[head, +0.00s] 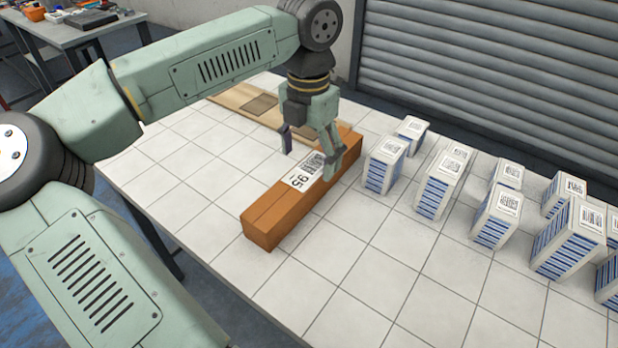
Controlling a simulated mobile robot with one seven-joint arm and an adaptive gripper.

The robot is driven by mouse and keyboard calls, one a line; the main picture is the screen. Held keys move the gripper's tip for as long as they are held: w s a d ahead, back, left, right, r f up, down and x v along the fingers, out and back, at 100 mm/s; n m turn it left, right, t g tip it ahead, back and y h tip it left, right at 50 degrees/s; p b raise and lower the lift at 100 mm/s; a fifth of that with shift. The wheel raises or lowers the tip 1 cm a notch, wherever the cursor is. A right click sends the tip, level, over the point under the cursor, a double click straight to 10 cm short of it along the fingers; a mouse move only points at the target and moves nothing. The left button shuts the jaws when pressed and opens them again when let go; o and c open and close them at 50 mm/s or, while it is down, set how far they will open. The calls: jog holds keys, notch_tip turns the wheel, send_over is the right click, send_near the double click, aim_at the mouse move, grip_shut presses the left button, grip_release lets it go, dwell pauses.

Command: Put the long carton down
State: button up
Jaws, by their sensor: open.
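The long carton (272,222) is an orange-brown box with a white barcode label on its top face. It lies flat on the white tiled table (200,200), running from front left to back right. My gripper (312,160) points down over the far half of the carton, beside the label. Its fingers are apart, one on the left side of the carton and one near its right side. The gripper is open. My arm and gripper partly hide the carton's far end, and I cannot tell whether a finger touches it.
Several white and blue boxes with codes on top (440,180) stand to the right of the carton. A wooden board (235,97) with darker squares lies behind it. The table is clear to the left and in front. A grey roller shutter (490,70) stands behind.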

aim_at(309, 170)
jog(key=f+p, duration=0.1)
jog(key=f, duration=0.4)
jog(key=shift+w+p, duration=0.2)
jog(key=shift+p, duration=0.1)
jog(key=shift+c, duration=0.2)
grip_shut()
dwell(0.5)
